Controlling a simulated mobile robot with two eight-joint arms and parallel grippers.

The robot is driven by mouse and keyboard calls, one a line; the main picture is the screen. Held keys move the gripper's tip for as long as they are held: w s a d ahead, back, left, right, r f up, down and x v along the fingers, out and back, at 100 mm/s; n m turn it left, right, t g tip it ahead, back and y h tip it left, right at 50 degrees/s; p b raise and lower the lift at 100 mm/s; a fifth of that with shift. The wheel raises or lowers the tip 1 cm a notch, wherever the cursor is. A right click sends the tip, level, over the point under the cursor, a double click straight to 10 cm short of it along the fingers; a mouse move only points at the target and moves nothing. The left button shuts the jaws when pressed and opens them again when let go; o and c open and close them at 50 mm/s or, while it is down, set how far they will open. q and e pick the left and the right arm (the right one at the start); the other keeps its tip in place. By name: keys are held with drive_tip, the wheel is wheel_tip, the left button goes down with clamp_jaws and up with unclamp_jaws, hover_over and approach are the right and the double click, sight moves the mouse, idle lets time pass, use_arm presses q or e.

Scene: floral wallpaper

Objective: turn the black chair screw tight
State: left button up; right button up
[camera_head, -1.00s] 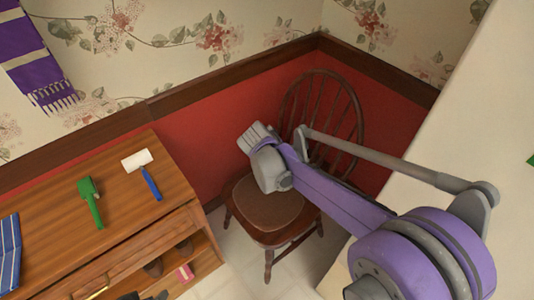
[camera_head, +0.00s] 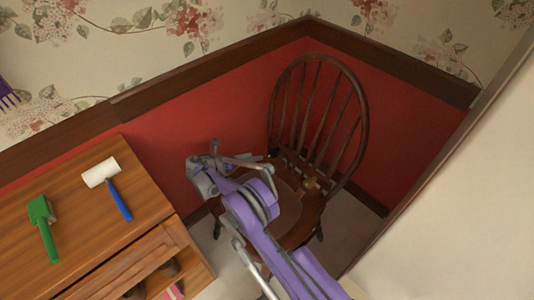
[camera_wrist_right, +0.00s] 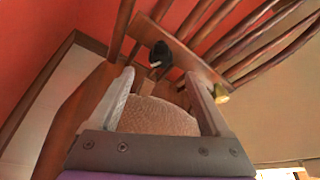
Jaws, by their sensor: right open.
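The dark wooden chair (camera_head: 287,212) stands in the corner, spindled back to the wall. In the right wrist view, the black screw (camera_wrist_right: 160,54) sticks out of the rail at the base of the chair back. My right gripper (camera_wrist_right: 160,84) is open and empty. Its fingers point toward the rail, with the screw ahead of the gap and apart from both fingers. A brass-coloured knob (camera_wrist_right: 221,93) sits by the right finger; it also shows in the head view (camera_head: 311,184). In the head view my arm covers part of the seat, and I cannot make out the black screw. My left gripper is not in view.
Red-panelled walls close in behind the chair. A pale surface (camera_head: 460,220) borders the right side.

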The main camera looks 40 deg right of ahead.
sight(269, 154)
drive_tip(key=x, duration=1)
drive_tip(key=shift+b, duration=0.3)
clamp_jaws()
